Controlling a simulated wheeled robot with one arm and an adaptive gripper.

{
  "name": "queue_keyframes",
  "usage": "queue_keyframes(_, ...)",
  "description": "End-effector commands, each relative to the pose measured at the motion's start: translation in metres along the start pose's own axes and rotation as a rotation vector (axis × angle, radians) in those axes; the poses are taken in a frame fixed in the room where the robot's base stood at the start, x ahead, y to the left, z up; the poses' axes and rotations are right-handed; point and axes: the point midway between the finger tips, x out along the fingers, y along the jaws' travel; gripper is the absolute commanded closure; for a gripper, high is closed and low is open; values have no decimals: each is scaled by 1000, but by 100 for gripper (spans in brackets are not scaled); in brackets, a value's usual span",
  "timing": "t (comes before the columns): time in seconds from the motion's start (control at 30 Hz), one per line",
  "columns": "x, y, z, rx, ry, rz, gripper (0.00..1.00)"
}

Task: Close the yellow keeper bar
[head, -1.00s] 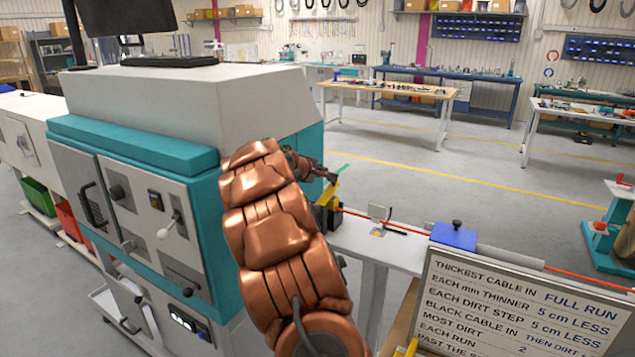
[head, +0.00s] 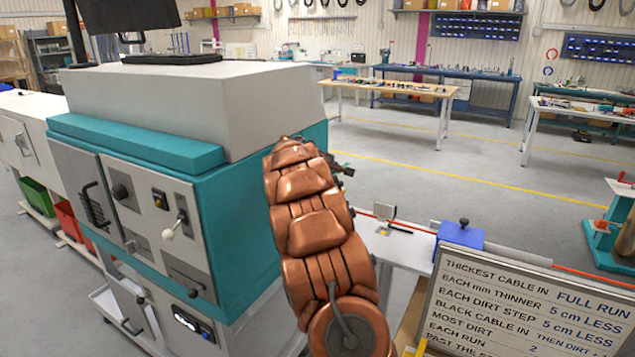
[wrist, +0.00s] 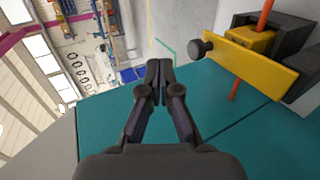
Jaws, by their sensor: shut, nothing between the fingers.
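The yellow keeper bar (wrist: 250,66) shows in the wrist view at the upper right. It is a flat plate with a black knob (wrist: 200,48) at its left end. It lies across a dark block (wrist: 291,36) with a yellow insert, and an orange cable (wrist: 235,88) passes behind it. I cannot tell whether it is latched. My gripper (wrist: 160,66) is shut and empty, left of the knob and apart from it in the picture. In the head view my arm hides the bar, and only a little of my gripper (head: 344,168) shows.
A teal and grey machine (head: 240,170) stands left of my arm. A white bench (head: 405,247) carries a small stand and a blue block (head: 460,236) on the orange cable's line. A lettered sign (head: 530,305) stands front right.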

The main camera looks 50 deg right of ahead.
Motion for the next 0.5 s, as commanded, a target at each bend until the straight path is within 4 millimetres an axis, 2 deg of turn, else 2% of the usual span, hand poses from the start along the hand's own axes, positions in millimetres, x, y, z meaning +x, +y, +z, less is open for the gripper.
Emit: queue_keyframes(0.5, 15, -2, 0, -1, 1, -86, 100)
